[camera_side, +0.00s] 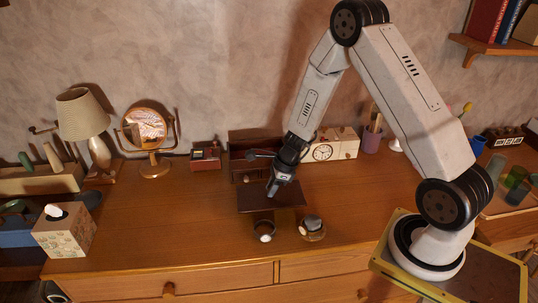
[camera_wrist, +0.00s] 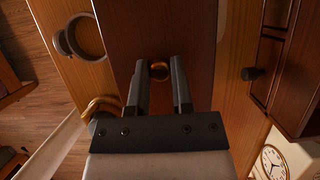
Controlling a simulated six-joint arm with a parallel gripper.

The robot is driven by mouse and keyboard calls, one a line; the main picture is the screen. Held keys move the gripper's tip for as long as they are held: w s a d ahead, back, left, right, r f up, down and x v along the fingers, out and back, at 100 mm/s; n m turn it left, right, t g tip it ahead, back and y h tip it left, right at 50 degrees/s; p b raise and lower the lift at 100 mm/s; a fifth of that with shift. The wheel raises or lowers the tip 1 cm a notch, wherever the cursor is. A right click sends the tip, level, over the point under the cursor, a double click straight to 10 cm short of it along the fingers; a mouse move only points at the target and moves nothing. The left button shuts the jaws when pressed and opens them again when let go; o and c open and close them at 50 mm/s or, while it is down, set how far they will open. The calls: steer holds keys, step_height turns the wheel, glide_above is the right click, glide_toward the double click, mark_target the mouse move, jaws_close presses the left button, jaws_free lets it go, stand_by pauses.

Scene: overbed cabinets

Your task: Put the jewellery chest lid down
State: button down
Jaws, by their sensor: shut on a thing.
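The jewellery chest appears to be the dark brown box (camera_side: 243,147) by the wall. A flat dark brown panel, apparently its lid (camera_side: 290,196), lies level in front of it, with shadow beneath; whether it touches the desk I cannot tell. In the wrist view the panel (camera_wrist: 125,30) fills the middle, with a small brass knob (camera_wrist: 160,71) on it. My gripper (camera_side: 271,193) points down at the panel.
A dark round container (camera_side: 264,231) and a jar (camera_side: 312,229) stand close in front of the panel. A cream clock box (camera_side: 335,146) is right of the chest, a small red box (camera_side: 206,156) left. The desk (camera_side: 165,215) is clear at left centre.

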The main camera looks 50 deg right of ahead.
steer(key=shift+w+f, duration=0.3)
steer(key=shift+f, duration=0.1)
steer(key=shift+w+f, duration=0.2)
steer(key=shift+d+f, duration=0.1)
steer(key=shift+f, duration=1.4)
steer(key=shift+f, duration=0.2)
steer(key=c, duration=0.5)
jaws_free()
steer(key=shift+r, duration=0.2)
steer(key=shift+v, duration=6)
